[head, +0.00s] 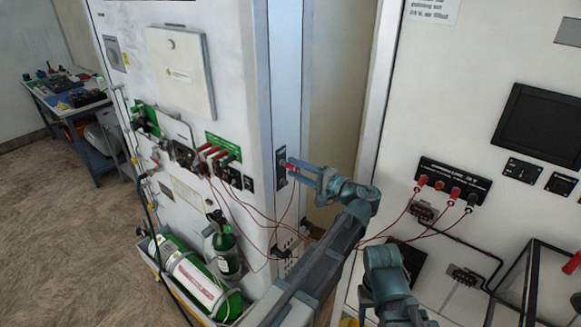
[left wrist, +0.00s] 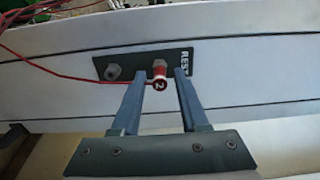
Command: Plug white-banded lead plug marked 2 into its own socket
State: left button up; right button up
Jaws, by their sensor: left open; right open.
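The red lead plug marked 2 (left wrist: 159,76), with a white band, sits at the right-hand post of a small dark plate (left wrist: 125,64) lettered "REST". My left gripper (left wrist: 157,90) is open, with one finger on each side of the plug and gaps visible. In the head view my left gripper (head: 302,170) reaches the side face of the white cabinet, where the plug (head: 291,167) shows red. Which socket is the plug's own cannot be told. Part of my right arm shows at the bottom; its gripper is out of view.
A green panel (head: 223,146) with red and black plugs is on the left cabinet's front. A black panel (head: 453,181) with red and black plugs is on the right cabinet. Thin red leads hang between them.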

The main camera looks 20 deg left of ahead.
aim_at(297, 169)
dwell(0.6)
pick_arm(q)
grip_shut()
jog(key=shift+d, duration=0.1)
jog(key=shift+v, duration=2.4)
jog(key=shift+d, duration=0.1)
jog(key=shift+d, duration=0.1)
